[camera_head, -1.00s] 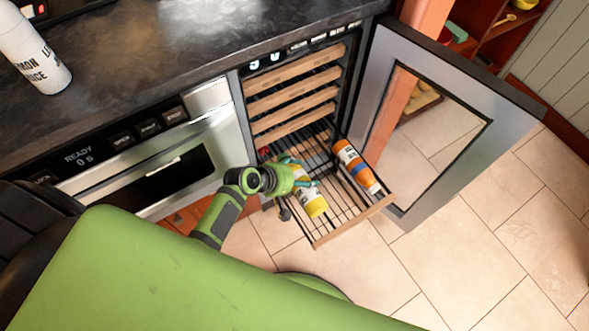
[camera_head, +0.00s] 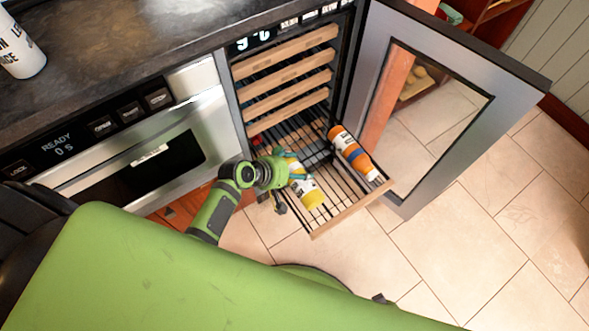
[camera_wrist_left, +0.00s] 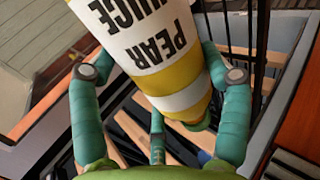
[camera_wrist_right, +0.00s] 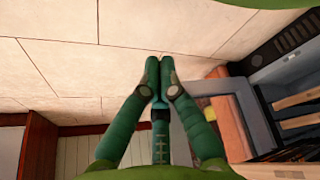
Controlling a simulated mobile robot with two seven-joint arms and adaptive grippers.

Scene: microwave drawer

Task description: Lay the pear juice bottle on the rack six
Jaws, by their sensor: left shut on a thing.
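The pear juice bottle (camera_head: 306,190) is yellow with a white label. It lies slantwise over the left part of the pulled-out wire rack (camera_head: 347,216). My left gripper (camera_head: 286,168) is shut on it, and in the left wrist view the fingers stand on both sides of the bottle (camera_wrist_left: 150,45), its label reading PEAR JUICE. I cannot tell whether the bottle rests on the wires. An orange bottle (camera_head: 352,153) lies on the right side of the same rack. My right gripper (camera_wrist_right: 160,75) is shut and empty above the floor in the right wrist view.
The cooler door (camera_head: 440,110) stands open on the right. Several shut wooden-fronted racks (camera_head: 290,72) are above the pulled-out one. A white bottle (camera_head: 18,48) stands on the dark counter (camera_head: 120,45). The rack's middle is free.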

